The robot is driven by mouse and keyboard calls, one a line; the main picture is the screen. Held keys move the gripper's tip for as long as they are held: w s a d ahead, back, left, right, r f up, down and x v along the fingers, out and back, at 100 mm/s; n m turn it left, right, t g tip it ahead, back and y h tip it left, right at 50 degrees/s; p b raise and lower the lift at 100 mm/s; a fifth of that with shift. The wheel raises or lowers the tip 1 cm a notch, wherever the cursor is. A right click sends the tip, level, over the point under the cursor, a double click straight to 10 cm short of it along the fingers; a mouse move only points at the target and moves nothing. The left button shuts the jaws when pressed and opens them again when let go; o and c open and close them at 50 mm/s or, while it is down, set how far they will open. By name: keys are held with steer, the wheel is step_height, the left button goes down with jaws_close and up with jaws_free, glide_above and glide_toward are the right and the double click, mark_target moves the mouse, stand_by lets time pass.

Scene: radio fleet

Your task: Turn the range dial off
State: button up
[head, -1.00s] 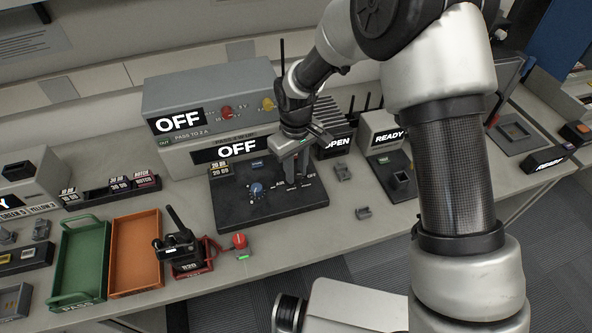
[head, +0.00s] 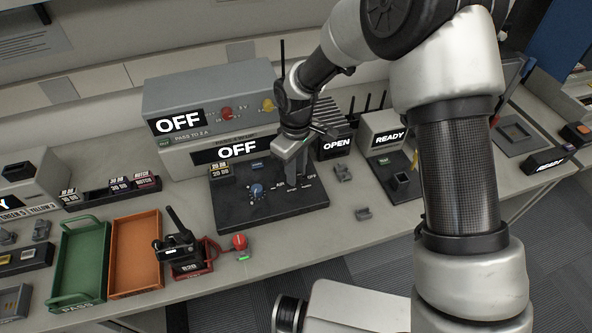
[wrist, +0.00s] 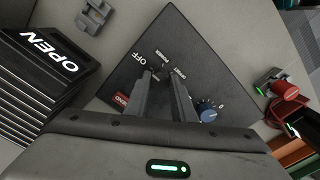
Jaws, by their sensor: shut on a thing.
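The dark sloped panel (head: 235,212) stands on the bench in front of the grey unit whose displays read OFF. A blue dial (head: 257,190) on the panel stands clear of my gripper; it also shows in the wrist view (wrist: 207,110), right of the fingers. My gripper (head: 296,176) points down over the panel's right part. In the wrist view its fingers (wrist: 167,77) are close together beside the white OFF label (wrist: 140,58). It is shut on a small control there, mostly hidden by the fingers. I cannot tell whether this control is the range dial or how it is turned.
A ribbed box with an OPEN display (head: 336,145) stands close right of my gripper. A READY unit (head: 383,137) is farther right. Green (head: 58,290) and orange (head: 118,288) trays, a handheld radio (head: 180,250) and a red knob (head: 239,241) lie front left.

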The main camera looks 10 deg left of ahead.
steer(key=o, duration=1.1)
steer(key=shift+c, duration=0.2)
step_height(320, 180, up, 18)
steer(key=p, duration=0.1)
steer(key=shift+f, duration=0.25)
